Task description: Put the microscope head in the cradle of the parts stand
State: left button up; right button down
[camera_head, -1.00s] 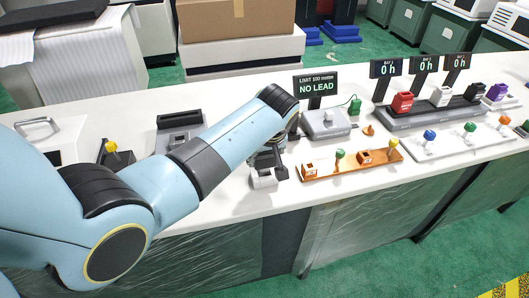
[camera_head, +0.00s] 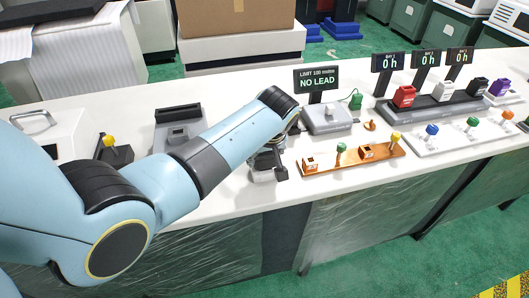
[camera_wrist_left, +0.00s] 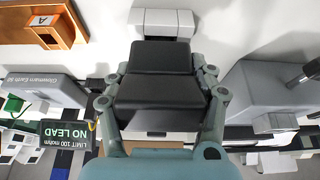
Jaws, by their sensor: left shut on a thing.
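My left gripper (camera_head: 268,165) is low over the near part of the white counter, left of the orange tray. It is shut on a pale grey block with a dark part, which looks like the microscope head (camera_head: 262,176). In the left wrist view the pale block (camera_wrist_left: 162,22) shows beyond the dark middle between the gripper's fingers (camera_wrist_left: 163,70). The gap between block and counter cannot be judged. A dark grey slotted holder (camera_head: 179,127) stands left of my forearm and may be the parts stand; its cradle is not clear. My right gripper is not in view.
The orange tray (camera_head: 335,163) lies close right of the gripper. Behind it are a grey tester (camera_head: 326,118) and its NO LEAD sign (camera_head: 317,81). A grey body (camera_wrist_left: 262,92) stands beside the gripper in the wrist view. A yellow-knobbed device (camera_head: 112,152) is left.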

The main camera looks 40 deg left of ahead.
pick_arm(q)
jog(key=shift+f+b, duration=0.5)
jog(key=shift+f, duration=0.25)
jog(key=o, duration=1.5)
jog(key=v, duration=1.2)
